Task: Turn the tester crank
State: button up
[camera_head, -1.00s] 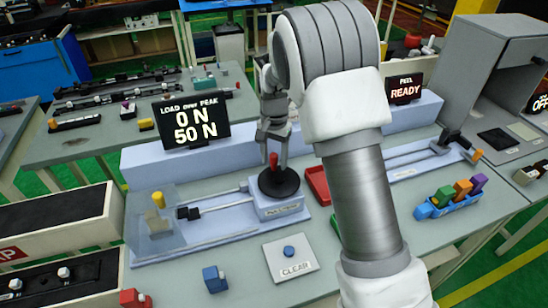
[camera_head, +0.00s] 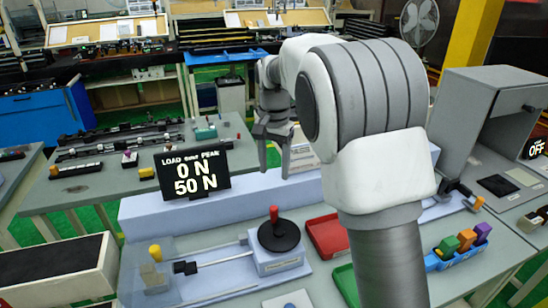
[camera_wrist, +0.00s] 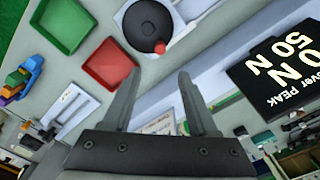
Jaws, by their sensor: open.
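The tester crank is a black disc (camera_head: 278,237) with an upright red knob (camera_head: 273,213), on a pale blue block of the tester at the middle of the bench. It also shows near the top of the wrist view, as a black disc (camera_wrist: 147,24) with a red knob (camera_wrist: 159,47). My gripper (camera_head: 273,165) is open and empty. It hangs above and behind the crank, apart from it. In the wrist view its two fingers (camera_wrist: 158,75) are spread, with nothing between them. The tester's display (camera_head: 193,172) reads 0 N load and 50 N peak.
A red tray (camera_head: 326,236) lies right of the crank, and a green tray (camera_head: 345,285) in front of it, partly hidden by my arm. A blue holder (camera_head: 440,262) with coloured clips stands at right. A grey booth (camera_head: 485,110) rises behind it.

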notch_tip(320, 180, up, 3)
jog(key=shift+f, duration=0.2)
jog(key=s+d+r+n+t, duration=0.1)
jog(key=s+d+r, duration=0.3)
jog(key=s, duration=0.3)
jog(key=s+d+r+n+t, duration=0.1)
jog(key=s+d+r, duration=0.25)
jog(key=s, duration=0.25)
jog(key=s+d+f+n+t, duration=0.1)
jog(key=s+f+n, duration=0.1)
jog(key=s, duration=0.6)
jog(key=s+d+f+n+t, duration=0.1)
jog(key=s+d+f+t, duration=0.1)
jog(key=s, duration=0.6)
jog(key=shift+s+d+n+t, duration=0.15)
jog(key=shift+d+n+t, duration=0.15)
jog(key=shift+n, duration=0.1)
